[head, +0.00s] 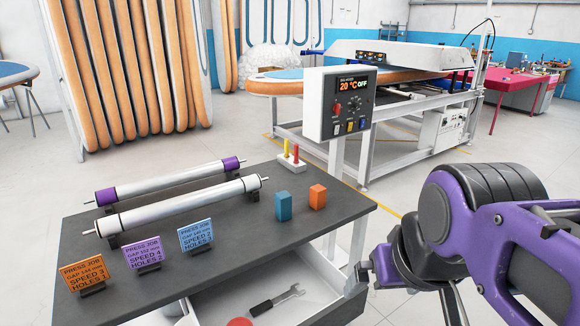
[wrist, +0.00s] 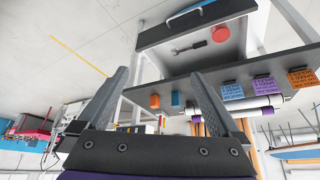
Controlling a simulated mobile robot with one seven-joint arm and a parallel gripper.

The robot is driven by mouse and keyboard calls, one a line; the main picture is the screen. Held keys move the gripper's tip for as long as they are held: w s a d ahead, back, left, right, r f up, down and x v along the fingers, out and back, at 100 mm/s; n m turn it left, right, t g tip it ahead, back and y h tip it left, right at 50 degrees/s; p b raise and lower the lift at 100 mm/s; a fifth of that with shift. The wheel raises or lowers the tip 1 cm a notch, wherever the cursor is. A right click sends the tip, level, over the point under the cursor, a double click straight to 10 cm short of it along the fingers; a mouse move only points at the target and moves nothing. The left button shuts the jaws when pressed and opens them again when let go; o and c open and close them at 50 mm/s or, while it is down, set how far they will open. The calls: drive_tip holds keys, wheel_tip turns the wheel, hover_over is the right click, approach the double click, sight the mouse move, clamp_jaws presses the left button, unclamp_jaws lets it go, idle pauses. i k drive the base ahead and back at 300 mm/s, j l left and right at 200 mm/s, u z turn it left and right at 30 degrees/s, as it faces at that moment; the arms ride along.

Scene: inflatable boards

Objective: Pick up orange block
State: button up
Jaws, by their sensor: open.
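The orange block (head: 318,197) stands upright near the right end of the dark table top (head: 240,240) in the head view. A teal-blue block (head: 284,206) stands just left of it, with a small gap. In the wrist view, which is upside down, the orange block (wrist: 155,101) shows beyond and between my fingers, with the blue block (wrist: 176,98) beside it. My gripper (wrist: 160,74) is open and empty, its two dark fingers spread wide and apart from the block. In the head view my purple and grey arm is at the right, off the table; the fingers are not clear there.
Three job cards (head: 142,254) stand along the table's left front edge. Two rollers (head: 180,205) lie behind them. A holder with red and yellow pegs (head: 291,157) stands at the back. An open drawer (head: 240,305) with a wrench is below. A control panel (head: 340,103) rises behind the table.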

sight(317, 193)
drive_tip(key=i+l+u, duration=0.1)
drive_tip(key=u, duration=0.35)
drive_tip(key=i+l+u, duration=0.1)
drive_tip(key=l+u, duration=0.15)
drive_tip(key=u, duration=0.25)
drive_tip(key=i+l+u, duration=0.2)
drive_tip(key=l, duration=0.2)
drive_tip(key=l+u, duration=0.2)
drive_tip(key=l, duration=0.15)
drive_tip(key=l+u, duration=0.25)
drive_tip(key=l, duration=0.6)
drive_tip(key=i+l, duration=0.1)
drive_tip(key=l, duration=0.75)
drive_tip(key=l+u, duration=0.1)
drive_tip(key=l, duration=0.7)
drive_tip(key=k+l, duration=0.1)
drive_tip(key=l, duration=0.6)
drive_tip(key=k+l, duration=0.15)
drive_tip(key=l, duration=0.25)
